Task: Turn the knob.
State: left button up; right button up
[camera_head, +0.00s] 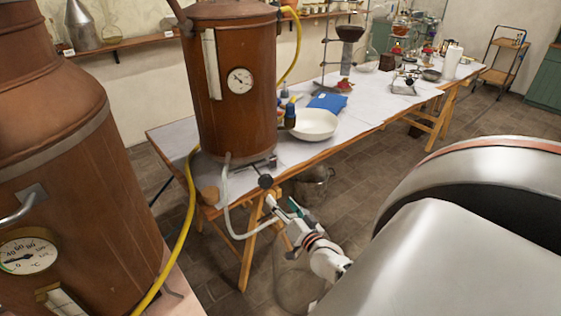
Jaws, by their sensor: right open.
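A small black knob (266,181) sits low at the front of the tall copper vessel (235,125) on the table, beside a metal fitting at the table's edge. My right gripper (281,205) is just below and to the right of the knob. Its white and green-tipped fingers are open and point up toward the knob. They look close to it, but I cannot tell whether they touch it. Nothing shows between the fingers. My left gripper is not in view.
A pale hose (228,205) loops beside my right gripper. A yellow hose (190,215) hangs left of the vessel. A larger copper vessel (75,170) fills the left. A white bowl (314,125) and glassware stand on the long table (350,113). A metal pot (313,187) sits beneath.

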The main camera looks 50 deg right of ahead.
aim_at(267, 183)
jog(key=w+d+n+b, duration=0.1)
jog(key=w+b, duration=0.1)
jog(key=w, duration=0.2)
jog(key=w+d+n+b, duration=0.1)
jog(key=w+n+b, duration=0.1)
jog(key=w+b, duration=0.1)
jog(key=w+d+n+b, duration=0.1)
jog(key=w+b, duration=0.2)
jog(key=w, duration=0.2)
jog(key=shift+w+d+n, duration=0.1)
jog(key=shift+d+n, duration=0.3)
jog(key=c, duration=1.1)
